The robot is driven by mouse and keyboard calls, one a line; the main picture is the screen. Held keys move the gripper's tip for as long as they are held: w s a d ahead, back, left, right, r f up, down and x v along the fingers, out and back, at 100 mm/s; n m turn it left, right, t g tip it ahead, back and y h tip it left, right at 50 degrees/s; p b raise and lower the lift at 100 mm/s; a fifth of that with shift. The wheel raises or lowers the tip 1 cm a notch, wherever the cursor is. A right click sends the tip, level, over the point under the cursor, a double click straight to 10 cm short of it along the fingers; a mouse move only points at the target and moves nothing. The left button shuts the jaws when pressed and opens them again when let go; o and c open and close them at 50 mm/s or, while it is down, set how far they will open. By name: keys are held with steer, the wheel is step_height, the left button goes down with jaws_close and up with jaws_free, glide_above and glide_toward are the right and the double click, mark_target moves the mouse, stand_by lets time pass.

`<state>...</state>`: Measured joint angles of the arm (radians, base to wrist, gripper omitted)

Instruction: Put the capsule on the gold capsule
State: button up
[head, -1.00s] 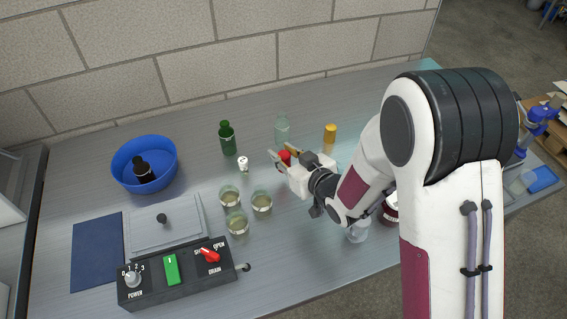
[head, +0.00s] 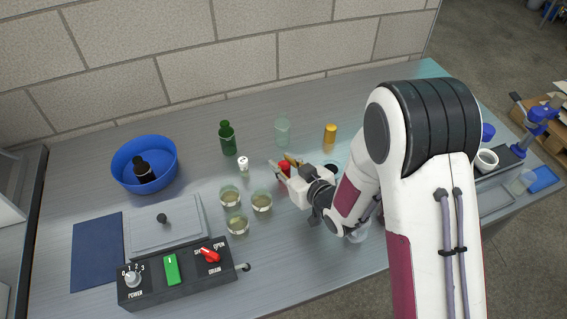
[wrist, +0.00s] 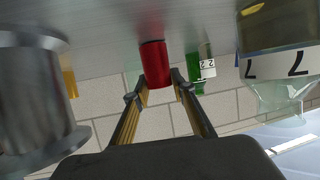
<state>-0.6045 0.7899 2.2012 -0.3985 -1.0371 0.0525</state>
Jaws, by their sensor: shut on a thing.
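My gripper (head: 285,169) is shut on a red capsule (head: 283,168), low over the middle of the bench. In the wrist view the red capsule (wrist: 155,65) shows between my two fingertips (wrist: 158,88). I cannot tell whether it touches the bench. The gold capsule (head: 330,133) stands upright near the back of the bench, behind and to the right of my gripper and apart from it. A gold piece, likely the same capsule, shows at the left of the wrist view (wrist: 69,78), partly hidden by a blurred grey metal thing (wrist: 35,95).
A clear bottle (head: 282,132), green bottle (head: 227,138) and small white-topped piece (head: 243,163) stand behind and left of my gripper. Three glasses (head: 236,224) stand front left. A blue bowl (head: 124,181) holds a dark bottle (head: 143,171). A control box (head: 190,275) sits at front.

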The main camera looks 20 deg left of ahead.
steer(key=shift+f, duration=0.15)
steer(key=o, duration=0.6)
steer(key=shift+v, duration=0.8)
steer(key=v, duration=1)
steer(key=shift+s+d, duration=0.15)
steer(key=shift+r, duration=0.25)
